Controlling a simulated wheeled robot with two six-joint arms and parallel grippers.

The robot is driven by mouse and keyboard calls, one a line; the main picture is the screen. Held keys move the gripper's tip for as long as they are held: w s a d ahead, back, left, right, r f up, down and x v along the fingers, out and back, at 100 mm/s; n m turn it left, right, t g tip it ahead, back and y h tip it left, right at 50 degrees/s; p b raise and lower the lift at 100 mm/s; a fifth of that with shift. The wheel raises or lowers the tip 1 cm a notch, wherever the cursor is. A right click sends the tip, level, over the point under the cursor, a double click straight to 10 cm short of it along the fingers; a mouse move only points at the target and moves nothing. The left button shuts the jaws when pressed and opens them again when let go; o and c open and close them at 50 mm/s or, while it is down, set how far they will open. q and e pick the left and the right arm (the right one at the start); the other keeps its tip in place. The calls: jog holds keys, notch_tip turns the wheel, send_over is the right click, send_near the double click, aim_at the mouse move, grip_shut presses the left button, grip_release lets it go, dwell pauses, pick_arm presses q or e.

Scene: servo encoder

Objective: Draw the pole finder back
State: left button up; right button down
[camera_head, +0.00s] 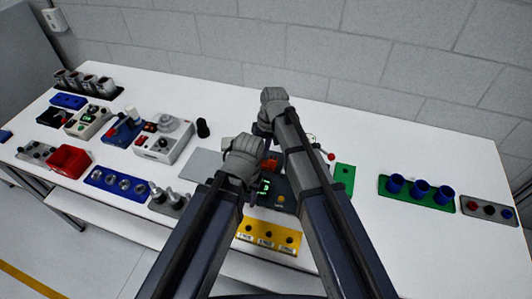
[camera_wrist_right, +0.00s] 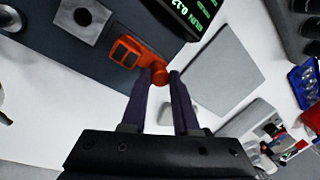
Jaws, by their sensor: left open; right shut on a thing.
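The pole finder (camera_wrist_right: 137,52) is an orange block with two dark square windows and a round knob at one end, on a dark blue-grey panel (camera_wrist_right: 60,45). In the right wrist view my right gripper (camera_wrist_right: 160,76) has its dark fingers closed around the knob end. In the head view the orange block (camera_head: 271,161) shows partly between my arms. My right gripper (camera_head: 265,135) reaches it from the back side, its tips mostly hidden. My left gripper (camera_head: 244,190) is open above the left part of the device, its tips hard to make out.
A green digital display (camera_wrist_right: 195,15) is beside the block. A grey plate (camera_head: 203,163) lies left of the device. A yellow panel (camera_head: 268,236) is in front; a green board with blue cups (camera_head: 420,190) stands right. Trays and boxes crowd the table's left. The right rear table is clear.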

jog(key=shift+w+a, duration=0.2)
jog(key=shift+a, duration=0.55)
pick_arm(q)
jog(key=shift+d, duration=0.1)
pick_arm(e)
jog(key=c, duration=0.9)
grip_release()
jog(key=shift+c, duration=0.2)
jog(key=r+p, duration=0.2)
jog(key=d+r+p, duration=0.1)
jog(key=r+p, duration=0.4)
jog(key=shift+w+d+r+p, duration=0.2)
jog(key=shift+r+p, duration=0.15)
pick_arm(q)
notch_tip(320, 180, up, 8)
jog(key=shift+f, duration=0.2)
